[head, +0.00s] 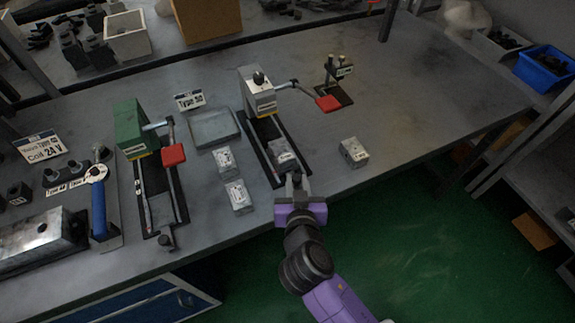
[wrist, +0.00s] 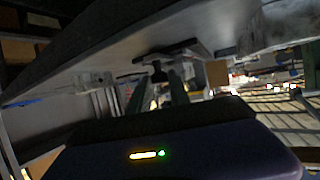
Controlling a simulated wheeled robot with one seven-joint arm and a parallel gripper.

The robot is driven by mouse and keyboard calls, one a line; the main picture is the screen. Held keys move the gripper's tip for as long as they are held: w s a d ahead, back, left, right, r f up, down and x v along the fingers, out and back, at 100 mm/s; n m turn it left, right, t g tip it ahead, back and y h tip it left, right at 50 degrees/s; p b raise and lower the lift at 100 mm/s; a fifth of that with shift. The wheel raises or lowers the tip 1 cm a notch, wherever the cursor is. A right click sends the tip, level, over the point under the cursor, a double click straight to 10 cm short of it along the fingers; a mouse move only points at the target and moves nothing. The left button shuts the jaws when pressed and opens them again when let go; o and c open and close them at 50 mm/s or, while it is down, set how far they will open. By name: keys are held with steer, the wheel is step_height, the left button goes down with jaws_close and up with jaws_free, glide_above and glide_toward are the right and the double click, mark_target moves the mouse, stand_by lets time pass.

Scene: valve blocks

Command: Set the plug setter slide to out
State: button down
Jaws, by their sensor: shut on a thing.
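A grey press-like device (head: 262,100), likely the plug setter, stands mid-table with a red-handled lever (head: 327,103) to its right. Its dark rail (head: 262,150) runs toward the front table edge, with a metal block (head: 281,151) near its front end. My gripper (head: 295,184) is at the front end of this rail, shut on a small dark knob (wrist: 158,73), which appears to be the slide's knob. The knob shows between the fingers in the wrist view; in the head view my gripper hides it.
A green device (head: 133,128) with a red lever handle (head: 173,154) stands to the left. Loose metal blocks (head: 239,196) lie between the devices, another block (head: 354,151) to the right. A shallow tray (head: 213,129) and small stand (head: 334,82) are nearby. The right table area is clear.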

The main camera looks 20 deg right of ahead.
steer(key=shift+s+f, duration=0.1)
steer(key=shift+s, duration=1.25)
steer(key=c, duration=1.3)
jaws_free()
steer(key=shift+o, duration=0.2)
steer(key=shift+s+a, duration=0.1)
steer(key=b+v, duration=0.1)
steer(key=v, duration=0.6)
steer(key=shift+s+a+r, duration=0.15)
steer(key=shift+s+r, duration=0.1)
steer(key=shift+s, duration=0.05)
